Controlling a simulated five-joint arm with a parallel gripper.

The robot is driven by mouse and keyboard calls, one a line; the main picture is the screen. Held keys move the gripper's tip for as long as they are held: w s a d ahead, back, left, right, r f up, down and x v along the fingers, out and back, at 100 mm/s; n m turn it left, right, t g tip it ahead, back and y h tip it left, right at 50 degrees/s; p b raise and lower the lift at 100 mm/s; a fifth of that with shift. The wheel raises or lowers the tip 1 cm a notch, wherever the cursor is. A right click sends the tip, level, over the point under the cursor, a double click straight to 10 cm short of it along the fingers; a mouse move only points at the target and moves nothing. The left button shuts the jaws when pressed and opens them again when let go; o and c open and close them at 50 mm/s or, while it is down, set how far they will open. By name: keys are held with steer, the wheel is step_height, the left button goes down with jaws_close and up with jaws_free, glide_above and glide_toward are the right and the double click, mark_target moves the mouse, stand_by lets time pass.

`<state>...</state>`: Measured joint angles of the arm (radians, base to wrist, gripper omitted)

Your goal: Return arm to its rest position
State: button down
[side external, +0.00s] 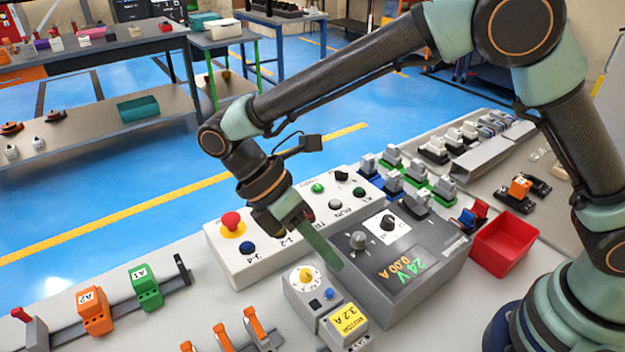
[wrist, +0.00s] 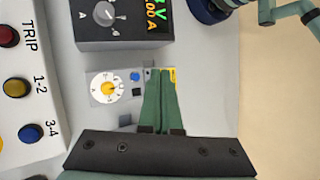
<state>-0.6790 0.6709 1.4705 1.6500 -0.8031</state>
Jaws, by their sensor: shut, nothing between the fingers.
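My gripper (side external: 318,243) is at the end of my arm, over the front part of the bench, in the side external view. Its long green fingers point down and to the right, between the white button box and the grey power supply. In the wrist view the two fingers (wrist: 161,100) lie together, shut, with nothing between them. They overlap the view of the grey device with a yellow dial (wrist: 106,88); I cannot tell their height above it. My arm reaches across the bench from the right.
The white button box (side external: 222,256) has a red mushroom button. The power supply (side external: 420,270) reads 24 V. A red bin (side external: 503,243) stands at right. Orange and green terminal blocks (side external: 146,288) sit on a rail at front left. Several switches stand behind the supply.

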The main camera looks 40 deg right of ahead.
steer(key=d+r+m+t+y, duration=0.2)
steer(key=d+r+m+t, duration=0.3)
steer(key=d+m, duration=0.3)
steer(key=d+r+m+t+y, duration=0.2)
steer(key=d+r+m+t, duration=0.4)
steer(key=d, duration=0.8)
steer(key=m, duration=0.3)
steer(key=shift+w+d+y, duration=0.2)
steer(key=shift+w+y, duration=0.1)
steer(key=shift+w, duration=0.1)
